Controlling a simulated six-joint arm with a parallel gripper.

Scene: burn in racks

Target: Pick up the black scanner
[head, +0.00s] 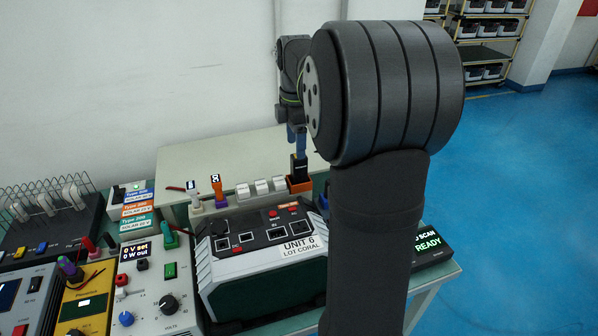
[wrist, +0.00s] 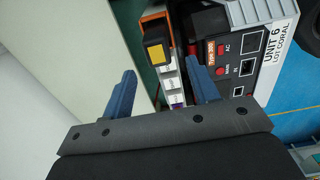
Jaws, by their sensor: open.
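The black scanner (head: 299,166) stands upright in an orange holder (head: 300,185) at the back of the bench, beside a row of white blocks. In the wrist view the scanner (wrist: 155,46) shows a yellow face, with the orange holder (wrist: 152,17) behind it. My gripper (head: 297,136) is just above the scanner in the head view. In the wrist view its two blue fingers (wrist: 161,70) are apart, with the scanner beyond the tips and between their lines. Nothing is held. The exact gap between fingers and scanner cannot be told.
The Unit 6 box (head: 262,250) stands in front of the holder. White blocks (head: 262,188) and coloured plugs (head: 217,185) line the space left of it. A scan display (head: 430,243) reads READY at right. My arm hides part of the bench.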

